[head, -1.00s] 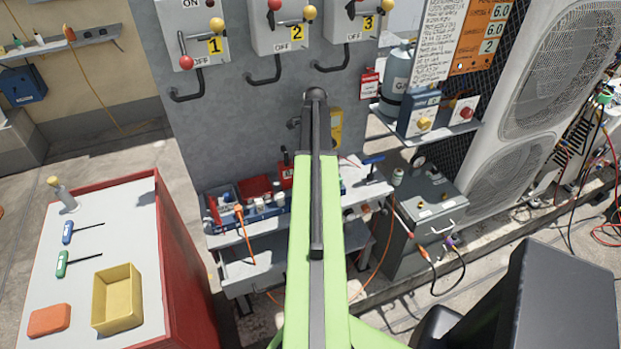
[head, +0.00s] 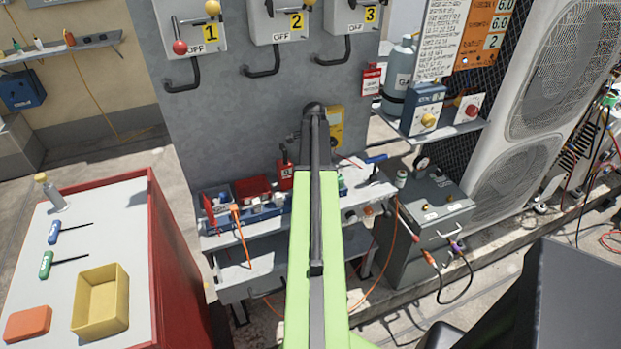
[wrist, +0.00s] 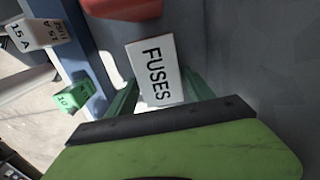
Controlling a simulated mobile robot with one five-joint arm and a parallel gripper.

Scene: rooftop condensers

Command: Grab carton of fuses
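A white carton marked FUSES (wrist: 155,70) is near the middle of the wrist view. My gripper (wrist: 160,85) has dark green fingers running along its left and right sides. The carton covers the far ends of the fingers, so I cannot tell whether they touch it. A light strip shows between the fingers below the carton. In the head view my green arm hides the gripper, and I cannot make out the FUSES carton there.
A 15 A carton (wrist: 33,33) and a green 10 carton (wrist: 77,94) sit at left in the wrist view. The workbench (head: 232,236) carries a blue tray (head: 217,219). A red-sided table (head: 120,205) bears a yellow box (head: 118,307). A grey case (head: 447,192) stands right of the bench.

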